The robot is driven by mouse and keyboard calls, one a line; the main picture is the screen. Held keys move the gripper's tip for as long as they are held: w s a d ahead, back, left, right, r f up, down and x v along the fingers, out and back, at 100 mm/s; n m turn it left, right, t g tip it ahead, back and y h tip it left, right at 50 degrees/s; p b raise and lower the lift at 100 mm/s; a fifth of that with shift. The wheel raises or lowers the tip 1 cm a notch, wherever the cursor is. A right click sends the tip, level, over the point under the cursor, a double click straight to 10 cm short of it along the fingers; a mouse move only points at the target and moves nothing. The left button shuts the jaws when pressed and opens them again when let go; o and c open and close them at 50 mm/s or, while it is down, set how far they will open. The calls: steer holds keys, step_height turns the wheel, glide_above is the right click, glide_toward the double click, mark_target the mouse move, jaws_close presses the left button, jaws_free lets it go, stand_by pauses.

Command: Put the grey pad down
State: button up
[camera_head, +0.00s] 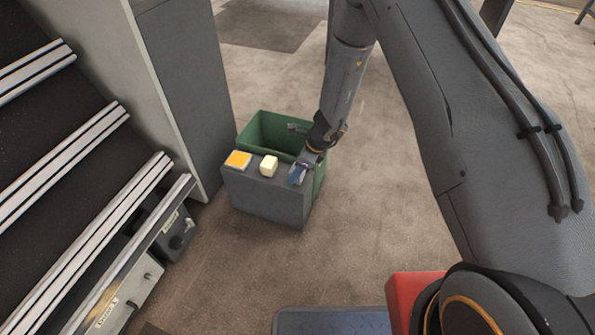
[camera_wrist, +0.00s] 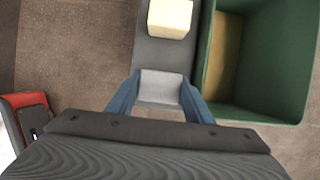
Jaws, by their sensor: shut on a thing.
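The grey pad (camera_wrist: 161,87) shows in the wrist view as a light grey block between the two blue fingers. My gripper (camera_wrist: 158,98) is shut on it, one finger at each side. In the head view my gripper (camera_head: 298,175) is at the right end of the dark grey stand (camera_head: 262,203), at the level of its top. The pad is not clearly visible there, and I cannot tell whether it touches the stand. A cream block (camera_head: 268,166) stands on the stand's top, apart from my gripper, and also shows in the wrist view (camera_wrist: 170,17).
A yellow-orange piece (camera_head: 238,159) lies on the stand's left end. An open green bin (camera_head: 317,180) stands right behind the stand; its inside shows a tan floor in the wrist view. A grey cabinet (camera_head: 185,85) and conveyor rails are at the left.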

steer(key=shift+f, duration=0.1)
steer(key=shift+f, duration=0.15)
steer(key=o, duration=1.2)
